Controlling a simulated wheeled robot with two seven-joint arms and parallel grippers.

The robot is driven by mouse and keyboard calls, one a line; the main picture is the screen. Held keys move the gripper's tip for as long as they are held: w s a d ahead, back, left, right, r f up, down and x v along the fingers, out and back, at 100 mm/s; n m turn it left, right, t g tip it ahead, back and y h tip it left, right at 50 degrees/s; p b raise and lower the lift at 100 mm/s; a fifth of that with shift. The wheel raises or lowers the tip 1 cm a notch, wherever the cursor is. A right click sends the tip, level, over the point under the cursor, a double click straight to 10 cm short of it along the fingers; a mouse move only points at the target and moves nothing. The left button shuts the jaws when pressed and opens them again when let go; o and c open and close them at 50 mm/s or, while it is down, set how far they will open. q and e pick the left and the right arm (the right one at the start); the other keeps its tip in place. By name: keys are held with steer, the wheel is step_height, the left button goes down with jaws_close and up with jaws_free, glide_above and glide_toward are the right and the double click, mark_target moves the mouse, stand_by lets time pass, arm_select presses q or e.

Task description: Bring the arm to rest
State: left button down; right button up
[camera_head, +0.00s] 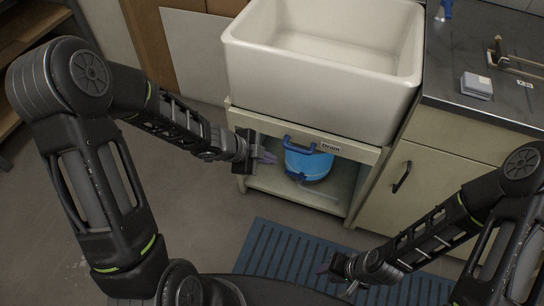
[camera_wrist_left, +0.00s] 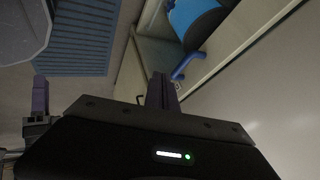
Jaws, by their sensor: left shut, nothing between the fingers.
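My left arm comes in from the left of the head view. Its gripper (camera_head: 268,158) is shut and empty, in front of the open shelf under the sink. In the left wrist view its purple fingers (camera_wrist_left: 162,92) are together with nothing between them. My right gripper (camera_head: 336,279) is low in the head view above the blue mat, its small fingertips seeming apart, with nothing seen between them.
A blue slatted mat (camera_head: 275,245) lies on the floor. A dark counter (camera_head: 450,75) over a cabinet (camera_head: 430,165) is at the right.

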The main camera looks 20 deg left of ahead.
stand_by(0.5)
arm_select(q)
steer(key=s+d+f+n+g+p, duration=0.2)
steer(key=s+d+f+n, duration=0.2)
steer(key=s+n, duration=0.5)
steer(key=s+d+f+n+g+y+p, duration=0.1)
steer(key=s+d+f+n+g+p, duration=0.2)
steer(key=s, duration=0.9)
step_height(320, 180, down, 4)
steer(key=d+n, duration=0.2)
steer(key=n, duration=0.4)
steer(key=shift+s+d+f+n+p, duration=0.2)
steer(key=shift+n+p, duration=0.1)
steer(key=shift+n, duration=0.1)
